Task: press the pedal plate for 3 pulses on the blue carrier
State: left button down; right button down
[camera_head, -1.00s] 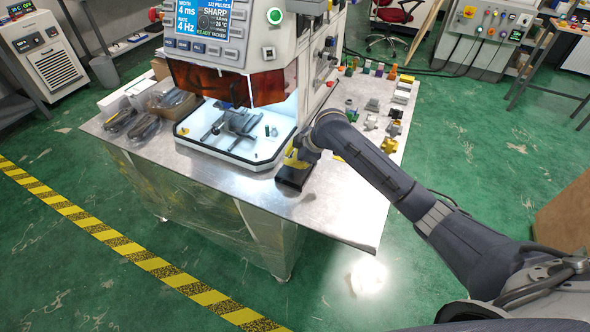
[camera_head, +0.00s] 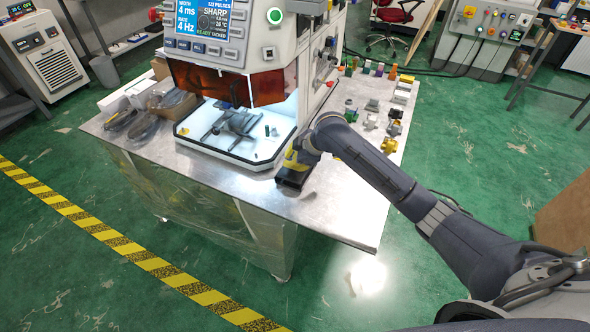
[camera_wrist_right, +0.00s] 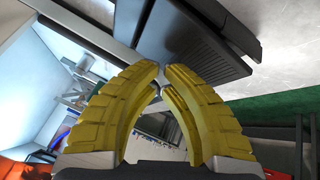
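The black pedal plate (camera_head: 291,179) lies on the metal table at the front right of the machine. In the right wrist view the dark ribbed plate (camera_wrist_right: 190,32) is just beyond my fingertips. My right gripper (camera_head: 296,163) has yellow fingers pointing down over the pedal; in the right wrist view its tips (camera_wrist_right: 161,70) nearly meet, with nothing held between them. I cannot tell whether they touch the plate. A grey fixture (camera_head: 235,123) stands in the lit chamber, with a small blue part near it; the carrier itself is not clear. My left gripper is not in view.
The machine's screen (camera_head: 213,20) shows 4 ms, 4 Hz and SHARP. Small coloured parts (camera_head: 392,130) lie on the table right of my arm. Bagged items (camera_head: 145,127) lie at the left. The table front is clear.

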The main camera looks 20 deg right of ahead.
jog(key=shift+s+f, duration=0.1)
jog(key=shift+f, duration=0.7)
dwell(0.8)
jog(key=shift+r, duration=0.15)
jog(key=shift+d+r, duration=0.1)
jog(key=shift+r, duration=0.95)
jog(key=shift+r, duration=0.15)
jog(key=shift+w+d+r, duration=0.1)
jog(key=shift+w+r, duration=0.05)
jog(key=shift+r, duration=1.05)
jog(key=shift+w+d+r, duration=0.1)
jog(key=shift+w+r, duration=0.05)
jog(key=shift+r, duration=1)
